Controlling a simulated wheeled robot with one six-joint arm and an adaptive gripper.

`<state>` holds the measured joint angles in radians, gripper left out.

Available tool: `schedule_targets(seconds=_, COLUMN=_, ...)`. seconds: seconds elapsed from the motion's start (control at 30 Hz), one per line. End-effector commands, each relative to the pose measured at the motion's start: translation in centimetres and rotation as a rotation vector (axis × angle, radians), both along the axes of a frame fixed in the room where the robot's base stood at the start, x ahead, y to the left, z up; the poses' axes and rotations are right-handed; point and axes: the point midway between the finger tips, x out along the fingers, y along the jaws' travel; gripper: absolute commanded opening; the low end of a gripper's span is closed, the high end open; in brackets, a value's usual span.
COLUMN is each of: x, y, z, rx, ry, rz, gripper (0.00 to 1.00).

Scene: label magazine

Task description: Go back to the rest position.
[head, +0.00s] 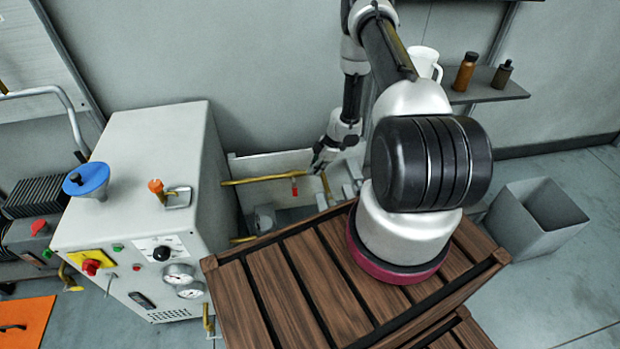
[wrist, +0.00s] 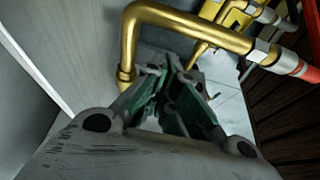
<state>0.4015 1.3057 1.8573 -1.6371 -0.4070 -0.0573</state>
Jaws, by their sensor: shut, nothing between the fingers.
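My gripper (head: 322,160) hangs low behind the wooden slatted deck, next to the brass pipework, in the head view. In the wrist view my gripper (wrist: 180,92) has its fingers together with nothing held. A bent brass pipe (wrist: 190,22) runs just beyond and above the fingers there. Whether the fingers touch the pipe I cannot tell. The same kind of brass pipe (head: 252,180) shows in the head view, coming from the grey machine toward a red-handled valve (head: 294,188).
The grey machine cabinet (head: 140,150) with gauges stands left. The slatted wooden deck (head: 285,285) is in front. A wall shelf (head: 490,88) holds a white mug (head: 424,62) and two bottles. A grey open bin (head: 535,225) stands right. A wall is close on the left in the wrist view.

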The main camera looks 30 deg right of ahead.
Motion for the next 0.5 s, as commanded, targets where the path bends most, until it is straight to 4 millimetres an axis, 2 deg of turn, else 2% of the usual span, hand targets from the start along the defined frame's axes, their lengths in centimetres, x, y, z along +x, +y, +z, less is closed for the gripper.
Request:
schedule_targets(seconds=0.13, x=-0.12, y=-0.34, z=0.60, rx=-0.001, ry=0.000, rz=-0.002, gripper=0.00)
schedule_targets(seconds=0.5, x=-0.11, y=-0.37, z=0.61, rx=-0.001, ry=0.000, rz=-0.002, gripper=0.00)
